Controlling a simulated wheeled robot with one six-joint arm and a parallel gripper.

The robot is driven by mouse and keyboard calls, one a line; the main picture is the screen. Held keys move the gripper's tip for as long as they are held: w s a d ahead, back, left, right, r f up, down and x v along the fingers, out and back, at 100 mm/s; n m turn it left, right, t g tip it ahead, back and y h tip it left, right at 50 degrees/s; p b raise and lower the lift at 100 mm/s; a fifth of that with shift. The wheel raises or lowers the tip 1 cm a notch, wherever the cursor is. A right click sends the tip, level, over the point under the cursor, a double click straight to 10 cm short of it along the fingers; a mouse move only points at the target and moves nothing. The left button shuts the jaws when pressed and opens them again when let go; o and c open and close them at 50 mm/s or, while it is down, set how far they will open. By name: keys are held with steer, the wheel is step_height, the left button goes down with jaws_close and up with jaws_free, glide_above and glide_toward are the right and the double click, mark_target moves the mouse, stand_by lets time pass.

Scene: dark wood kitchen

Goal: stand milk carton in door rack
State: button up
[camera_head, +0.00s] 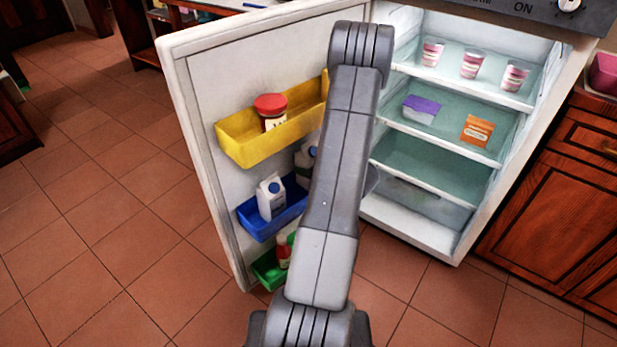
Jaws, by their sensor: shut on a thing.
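The fridge door (205,105) stands open, with a yellow rack (255,148), a blue rack (262,226) and a green rack (266,274) on its inner side. A white milk carton (270,203) with a blue cap stands upright in the blue rack.
A red-lidded jar (271,111) stands in the yellow rack and a red bottle (283,252) in the green one. Fridge shelves hold several cups, a purple-lidded tub (421,109) and an orange packet (478,130). The tiled floor (100,215) at left is clear.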

steer(key=shift+f+b, duration=0.4)
steer(key=shift+f, duration=1.35)
steer(key=shift+f, duration=0.25)
steer(key=o, duration=1.5)
steer(key=shift+r, duration=0.2)
steer(key=shift+s+d+r, duration=0.15)
steer(key=shift+s+d, duration=0.05)
steer(key=shift+d, duration=0.05)
steer(key=p+v, duration=0.2)
steer(key=v, duration=0.9)
steer(key=shift+s, duration=0.2)
